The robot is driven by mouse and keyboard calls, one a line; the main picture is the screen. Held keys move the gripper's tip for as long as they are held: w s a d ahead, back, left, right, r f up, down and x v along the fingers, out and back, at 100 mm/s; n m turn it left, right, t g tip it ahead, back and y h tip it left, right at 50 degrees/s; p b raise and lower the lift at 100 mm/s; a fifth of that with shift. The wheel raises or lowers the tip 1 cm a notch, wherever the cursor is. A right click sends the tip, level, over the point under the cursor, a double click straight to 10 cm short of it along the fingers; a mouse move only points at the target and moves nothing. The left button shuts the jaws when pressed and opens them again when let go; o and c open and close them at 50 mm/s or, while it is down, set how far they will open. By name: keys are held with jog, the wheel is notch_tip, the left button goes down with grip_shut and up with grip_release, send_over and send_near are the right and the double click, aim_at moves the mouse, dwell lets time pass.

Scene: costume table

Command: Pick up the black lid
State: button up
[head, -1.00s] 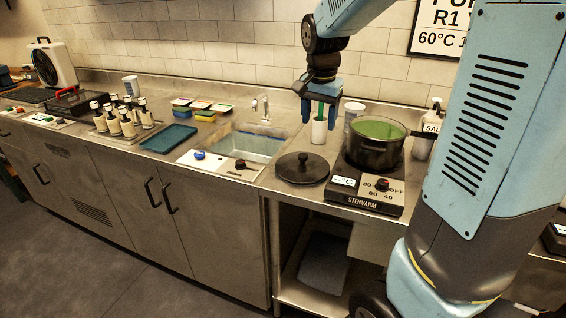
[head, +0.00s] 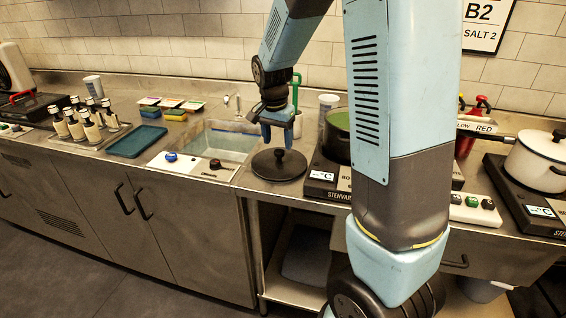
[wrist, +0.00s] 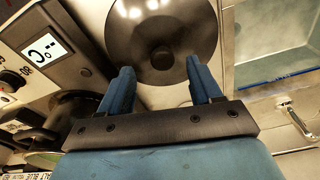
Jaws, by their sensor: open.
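The black lid (head: 279,165) is a round disc with a knob in its middle. It lies flat on the steel counter between the sink and the black hot plate. In the wrist view the lid (wrist: 150,28) shows beyond the fingertips, with its knob (wrist: 162,57) roughly centred between them. My gripper (head: 277,143) is above the lid in the head view, fingers pointing down. In the wrist view my gripper (wrist: 160,72) has its two blue fingers apart with nothing between them. The fingers appear clear of the lid.
The sink (head: 221,143) is left of the lid. A dark pot with green contents (head: 337,135) stands on the hot plate to the right, partly hidden by my arm. A blue tray (head: 135,141) lies farther left.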

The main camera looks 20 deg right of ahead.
aim_at(279, 151)
jog(key=shift+w+d+f, duration=0.1)
jog(key=shift+w+f, duration=0.05)
jog(key=shift+f, duration=0.75)
jog(key=shift+w+d+f, duration=0.15)
jog(key=shift+f, duration=0.7)
jog(key=shift+w+d+f, duration=0.1)
jog(key=shift+w+f, duration=0.05)
jog(key=shift+f, duration=0.75)
jog(key=shift+c, duration=0.3)
grip_shut()
